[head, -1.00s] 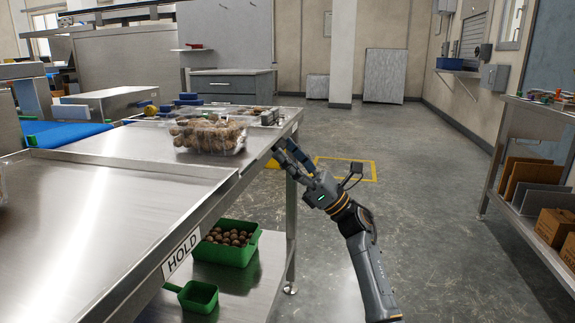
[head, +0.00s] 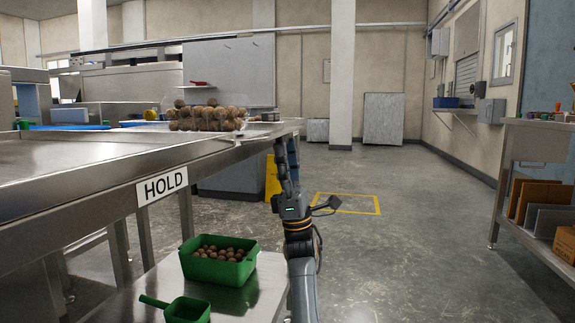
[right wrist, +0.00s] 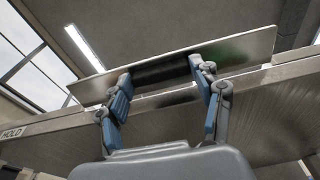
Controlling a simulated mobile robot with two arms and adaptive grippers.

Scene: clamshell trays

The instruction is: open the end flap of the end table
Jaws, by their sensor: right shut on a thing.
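The steel table (head: 80,195) runs along the left of the head view, seen almost edge-on, with a HOLD label on its front side. My right gripper (head: 287,150) is upright at the far right end of this table, its fingers up against the edge. In the right wrist view, the right gripper (right wrist: 166,88) has a finger at each end of a dark bar (right wrist: 160,70) under a thin metal panel (right wrist: 245,50), which looks like the end flap. It is shut on this dark bar. The panel stands out beyond the table frame. Its hinge is hidden. My left gripper is not in view.
A green bin (head: 218,268) and a green scoop (head: 187,310) stand on the lower shelf. The floor to the right is clear up to a shelf rack (head: 545,180).

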